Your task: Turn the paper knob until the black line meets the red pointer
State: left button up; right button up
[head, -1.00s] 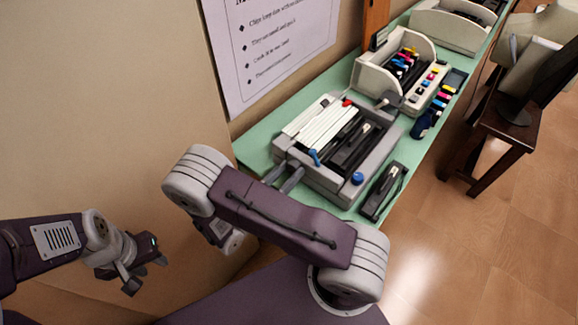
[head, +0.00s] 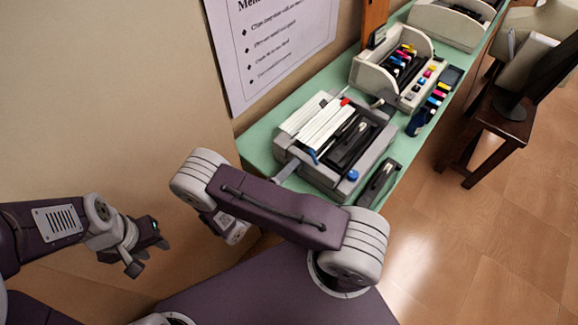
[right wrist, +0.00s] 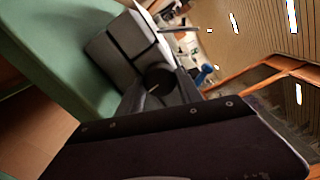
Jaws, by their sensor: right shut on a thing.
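The grey printer-like machine (head: 335,145) with white slats stands on the green counter in the head view. In the right wrist view a dark round knob (right wrist: 160,82) with a pale mark sits on the machine's side (right wrist: 113,50). My right gripper (right wrist: 158,92) is shut on this knob. In the head view my right arm hides most of that gripper at the machine's near left side. The black line and red pointer cannot be made out. My left gripper (head: 148,254) is open and empty, away from the counter.
The machine has a blue lever (head: 313,156), a blue button (head: 352,175) and a red button (head: 344,102). A black stapler-like device (head: 380,182) lies to its right. A pale machine with coloured parts (head: 392,72) stands behind. A poster (head: 270,50) hangs on the wall.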

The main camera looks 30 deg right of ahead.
jog(key=shift+n+p, duration=0.4)
jog(key=shift+n, duration=1.8)
jog(key=o, duration=1.4)
jog(key=b+v, duration=0.1)
jog(key=v, duration=0.8)
jog(key=shift+b, duration=0.4)
